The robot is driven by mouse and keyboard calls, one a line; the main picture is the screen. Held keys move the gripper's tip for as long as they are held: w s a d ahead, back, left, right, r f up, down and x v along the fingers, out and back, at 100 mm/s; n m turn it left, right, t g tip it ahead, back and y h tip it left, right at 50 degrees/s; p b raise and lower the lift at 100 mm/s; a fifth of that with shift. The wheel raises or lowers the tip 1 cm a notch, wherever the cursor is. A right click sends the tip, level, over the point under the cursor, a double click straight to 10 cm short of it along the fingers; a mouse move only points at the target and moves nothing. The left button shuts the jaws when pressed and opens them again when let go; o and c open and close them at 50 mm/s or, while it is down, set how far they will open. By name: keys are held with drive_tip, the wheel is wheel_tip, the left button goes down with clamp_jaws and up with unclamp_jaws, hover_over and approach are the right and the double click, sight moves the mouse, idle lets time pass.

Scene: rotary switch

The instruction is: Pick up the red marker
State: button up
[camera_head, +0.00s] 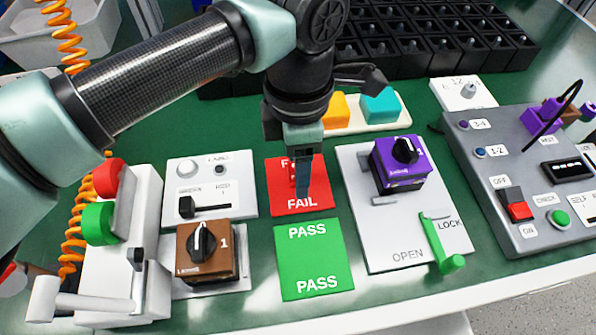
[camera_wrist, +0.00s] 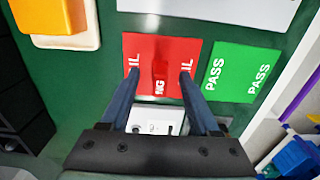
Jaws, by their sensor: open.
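The red marker (camera_wrist: 160,70) is a small red piece on the red FAIL mat (camera_wrist: 140,28), with white letters like "NG" beside or on it. In the wrist view it lies between my two fingers, with a gap on each side. In the head view my gripper (camera_head: 302,188) points down over the FAIL mat (camera_head: 314,200) and hides most of the marker. My gripper is open, its fingers on either side of the marker. How high the fingertips are above the mat is hard to tell.
A green PASS mat (camera_head: 315,260) lies in front of the FAIL mat. A grey panel with a purple switch (camera_head: 402,165) stands right, a brown switch (camera_head: 205,252) left. Yellow and teal blocks (camera_head: 380,105) sit behind, near black bins (camera_head: 430,45).

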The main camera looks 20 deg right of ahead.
drive_tip(key=shift+f, duration=0.4)
clamp_jaws()
drive_tip(key=shift+r, duration=0.15)
